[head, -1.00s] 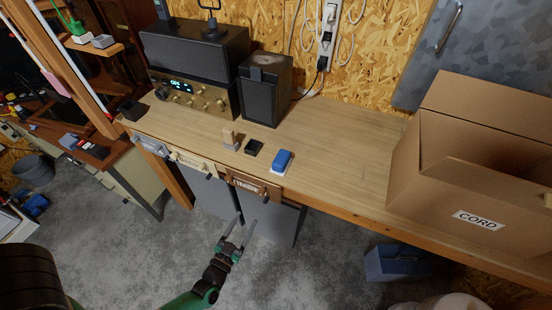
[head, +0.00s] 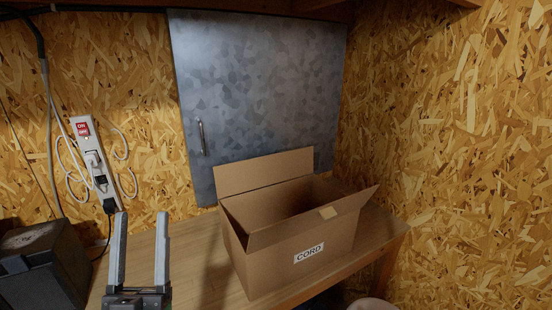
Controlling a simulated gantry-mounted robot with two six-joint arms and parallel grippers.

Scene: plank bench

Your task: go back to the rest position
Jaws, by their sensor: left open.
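My left gripper (head: 139,258) shows at the lower left of the head view, pointing up with its two grey fingers apart. It is open, with nothing between the fingers. It appears in front of the plank bench (head: 201,262), left of the cardboard box. The rest of the left arm is below the picture. My right gripper is not in view.
An open cardboard box (head: 262,262) labelled CORD stands on the bench, flaps spread. A black speaker (head: 42,268) is at the lower left. A power strip (head: 92,155) with cords hangs on the chipboard wall, left of a closed grey metal cabinet (head: 258,95).

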